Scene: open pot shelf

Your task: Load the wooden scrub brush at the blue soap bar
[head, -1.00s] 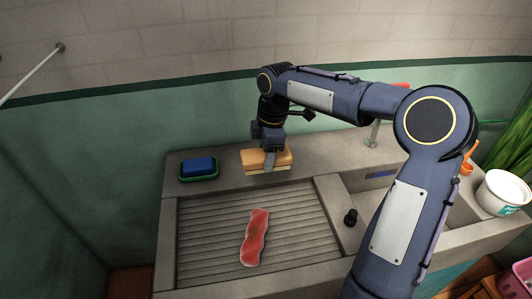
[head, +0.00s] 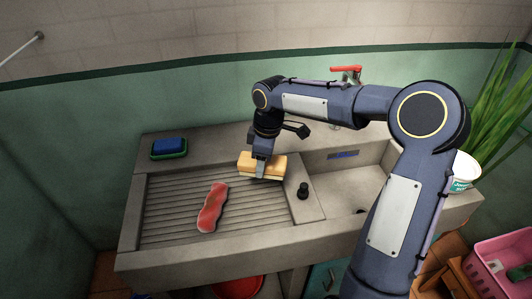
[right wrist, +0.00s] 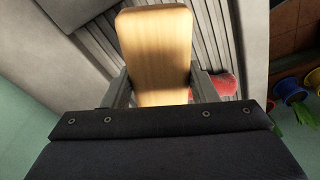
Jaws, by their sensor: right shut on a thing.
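The wooden scrub brush (head: 262,166) is a tan block with a paler lower side. My right gripper (head: 261,168) is shut on it and holds it over the back right part of the ribbed washboard. In the right wrist view the brush's wooden back (right wrist: 158,55) shows between the two fingers (right wrist: 160,88). The blue soap bar (head: 169,145) lies in a green dish (head: 183,154) on the ledge at the back left, apart from the brush. My left gripper is not in view.
A red stained cloth (head: 212,207) lies on the ribbed washboard (head: 165,215). A dark knob (head: 303,190) stands on the divider beside the basin. A red-handled tap (head: 346,74) is behind my arm. A white tub (head: 465,172) and pink basket (head: 500,262) are at the right.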

